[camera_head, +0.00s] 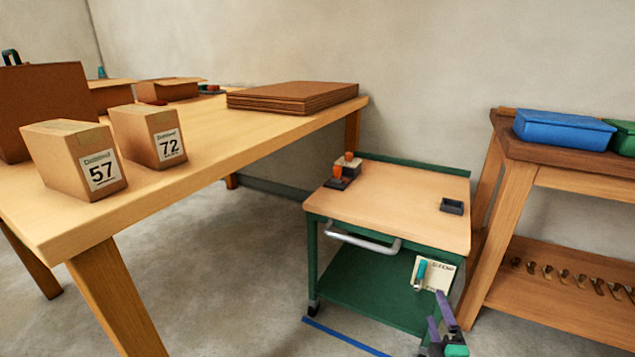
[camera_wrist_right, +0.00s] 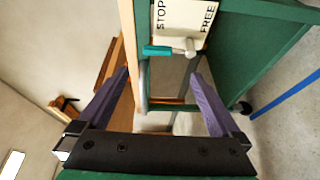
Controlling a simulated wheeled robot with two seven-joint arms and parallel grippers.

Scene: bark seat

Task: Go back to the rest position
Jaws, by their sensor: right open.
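My right gripper (camera_head: 437,308) is low at the front right corner of the green cart, in front of a white sign plate (camera_head: 437,270) with a teal-handled lever (camera_head: 420,273). In the right wrist view, the two purple fingers of the right gripper (camera_wrist_right: 161,75) are spread wide with nothing between them. The sign plate (camera_wrist_right: 181,15), lettered STOP and FREE, and the lever (camera_wrist_right: 160,50) lie beyond the fingertips, apart from them. My left gripper is in neither view.
The green cart (camera_head: 390,214) has a wooden top with small orange-and-dark items (camera_head: 345,170) and a small dark tray (camera_head: 452,206). A wooden table (camera_head: 215,135) with boxes stands left. A wooden bench (camera_head: 560,160) with blue bin (camera_head: 563,130) stands close right. A blue line (camera_head: 345,337) marks the floor.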

